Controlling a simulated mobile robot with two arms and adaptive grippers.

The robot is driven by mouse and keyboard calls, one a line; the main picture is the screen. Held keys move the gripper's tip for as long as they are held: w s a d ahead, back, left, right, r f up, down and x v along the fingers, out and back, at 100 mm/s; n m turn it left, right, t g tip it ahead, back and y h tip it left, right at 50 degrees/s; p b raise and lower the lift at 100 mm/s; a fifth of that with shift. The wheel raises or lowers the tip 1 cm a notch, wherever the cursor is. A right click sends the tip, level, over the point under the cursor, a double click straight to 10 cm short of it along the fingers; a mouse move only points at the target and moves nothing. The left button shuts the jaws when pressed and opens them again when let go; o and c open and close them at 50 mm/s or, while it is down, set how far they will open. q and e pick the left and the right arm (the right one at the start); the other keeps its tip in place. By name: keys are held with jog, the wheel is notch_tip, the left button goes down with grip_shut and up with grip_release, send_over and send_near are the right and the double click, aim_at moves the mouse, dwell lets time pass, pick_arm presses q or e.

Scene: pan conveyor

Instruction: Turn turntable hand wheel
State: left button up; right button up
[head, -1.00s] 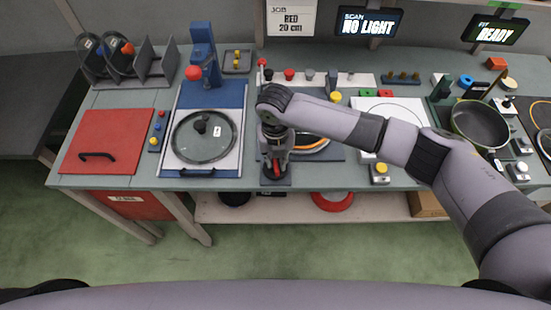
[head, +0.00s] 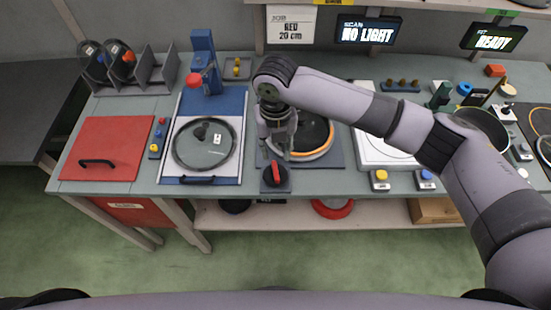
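The turntable is a dark disc with an orange ring (head: 316,150) on a grey base, partly hidden by my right arm and gripper. In front of it, a dark round knob with a red bar (head: 275,177), which looks like the hand wheel, sits on a dark plate at the table's front edge. Its red bar points roughly front to back. My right gripper (head: 278,154) hangs just behind the knob, over the left part of the turntable, and looks apart from it. Its fingers are small and seen from above, so I cannot tell their opening. My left gripper is not in view.
To the left are a glass lid (head: 190,155) on a blue and white station, a red panel (head: 105,150) and a rack (head: 150,72). To the right are a white plate station (head: 375,155), buttons (head: 380,180) and a dark pan (head: 484,122).

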jog(key=shift+r, duration=1.55)
